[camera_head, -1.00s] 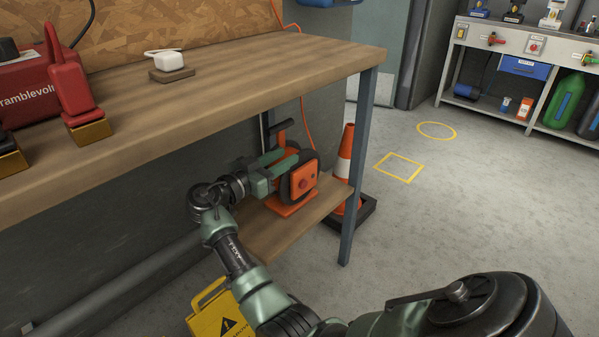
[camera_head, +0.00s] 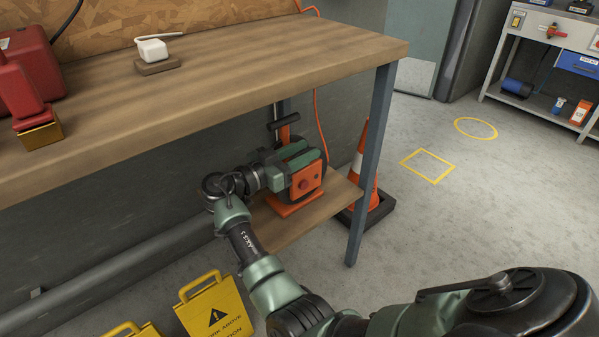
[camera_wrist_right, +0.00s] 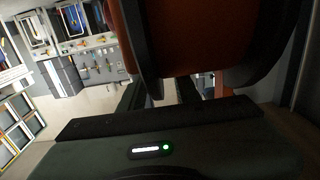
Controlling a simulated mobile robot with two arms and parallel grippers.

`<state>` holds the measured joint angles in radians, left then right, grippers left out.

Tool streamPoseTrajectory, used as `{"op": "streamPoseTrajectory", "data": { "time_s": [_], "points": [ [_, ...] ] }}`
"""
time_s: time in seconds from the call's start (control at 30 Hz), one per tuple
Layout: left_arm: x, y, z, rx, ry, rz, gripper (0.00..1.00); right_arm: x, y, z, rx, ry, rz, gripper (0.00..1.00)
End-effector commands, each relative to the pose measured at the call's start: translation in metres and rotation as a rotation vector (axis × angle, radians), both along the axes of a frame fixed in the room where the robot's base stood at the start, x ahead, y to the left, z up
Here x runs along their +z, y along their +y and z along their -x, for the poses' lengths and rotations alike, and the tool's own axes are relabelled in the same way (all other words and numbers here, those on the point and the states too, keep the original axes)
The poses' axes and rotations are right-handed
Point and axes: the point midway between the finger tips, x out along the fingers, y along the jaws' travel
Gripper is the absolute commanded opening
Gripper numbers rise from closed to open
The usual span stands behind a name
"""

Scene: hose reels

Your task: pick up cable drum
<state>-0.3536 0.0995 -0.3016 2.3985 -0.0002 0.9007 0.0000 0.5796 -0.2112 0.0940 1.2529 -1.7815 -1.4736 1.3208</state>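One finger reaches along the drum's upper part; the other is partly hidden by the drum. In the right wrist view the drum (camera_wrist_right: 205,35) fills the top middle, very close to the fingers (camera_wrist_right: 160,93). I cannot tell whether the fingers touch it. My left gripper is not in view.
The workbench top (camera_head: 230,75) overhangs the shelf (camera_head: 335,190), with a grey leg (camera_head: 372,160) at right. A traffic cone (camera_head: 366,165) stands behind that leg. Yellow warning signs (camera_head: 215,310) stand on the floor below. An orange cable (camera_head: 318,120) hangs behind.

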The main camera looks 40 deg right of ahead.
Motion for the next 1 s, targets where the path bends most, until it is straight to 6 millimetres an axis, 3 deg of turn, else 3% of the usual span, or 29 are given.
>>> {"op": "streamPoseTrajectory", "data": {
  "time_s": [0.07,0.17,0.2,1.0],
  "points": [
    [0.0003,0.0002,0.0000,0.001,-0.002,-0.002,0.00,-0.0002,0.0000,0.0000,0.000,0.000,0.000,0.33],
    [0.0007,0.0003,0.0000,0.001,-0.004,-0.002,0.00,-0.0002,-0.0002,0.0000,0.000,0.001,0.000,0.05],
    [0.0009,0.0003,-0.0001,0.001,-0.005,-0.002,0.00,-0.0002,-0.0002,0.0000,0.000,0.001,0.000,0.00],
    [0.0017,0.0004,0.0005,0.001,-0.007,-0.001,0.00,0.0002,-0.0009,-0.0001,0.000,0.000,0.000,0.00]
  ]
}}
